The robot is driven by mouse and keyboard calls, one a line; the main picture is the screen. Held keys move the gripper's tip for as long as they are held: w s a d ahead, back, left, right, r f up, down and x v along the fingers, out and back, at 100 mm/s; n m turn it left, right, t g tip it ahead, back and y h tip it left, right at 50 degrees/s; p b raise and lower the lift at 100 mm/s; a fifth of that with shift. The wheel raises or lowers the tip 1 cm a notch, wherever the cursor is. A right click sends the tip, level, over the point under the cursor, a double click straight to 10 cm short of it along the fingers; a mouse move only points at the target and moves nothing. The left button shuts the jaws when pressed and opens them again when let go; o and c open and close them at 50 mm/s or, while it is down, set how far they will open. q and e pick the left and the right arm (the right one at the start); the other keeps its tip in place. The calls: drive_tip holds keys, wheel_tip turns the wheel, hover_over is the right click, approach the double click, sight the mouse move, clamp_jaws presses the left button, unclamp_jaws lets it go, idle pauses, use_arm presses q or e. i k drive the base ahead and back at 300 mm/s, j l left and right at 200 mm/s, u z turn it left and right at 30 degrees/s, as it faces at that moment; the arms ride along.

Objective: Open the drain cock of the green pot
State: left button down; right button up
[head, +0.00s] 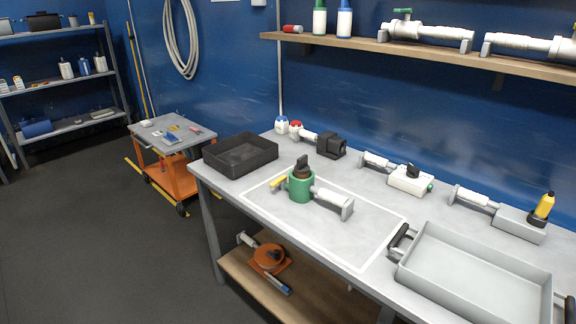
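The green pot (301,187) stands on the grey workbench, inside a white outlined rectangle. A dark knob (302,166) sits on its top. A small yellow lever (279,182) sticks out on its left side, probably the drain cock; it is too small to tell how it is turned. A white pipe (327,197) runs from the pot's right side to a grey bracket (347,207). Neither of my grippers shows in the head view.
A black open bin (240,140) stands left of the pot. A large grey tray (412,277) with dark handles is at the front right. Several pipe fittings line the back, including a white block (408,182) and a yellow-topped one (543,207). The outlined area's front is clear.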

sight(275, 182)
drive_tip(key=i+j+z, duration=0.15)
drive_tip(key=z, duration=0.2)
drive_tip(key=i+j+z, duration=0.2)
drive_tip(key=z, duration=0.2)
drive_tip(key=i+j+z, duration=0.1)
drive_tip(key=z, duration=0.25)
drive_tip(key=i+j, duration=0.15)
drive_tip(key=j, duration=0.2)
drive_tip(key=i+j+z, duration=0.1)
drive_tip(key=j, duration=0.25)
drive_tip(key=i+j, duration=0.15)
drive_tip(key=j, duration=0.25)
drive_tip(key=i+j+z, duration=0.1)
drive_tip(key=j, duration=0.25)
drive_tip(key=i+j, duration=0.1)
drive_tip(key=j, duration=0.3)
drive_tip(key=i+z, duration=0.05)
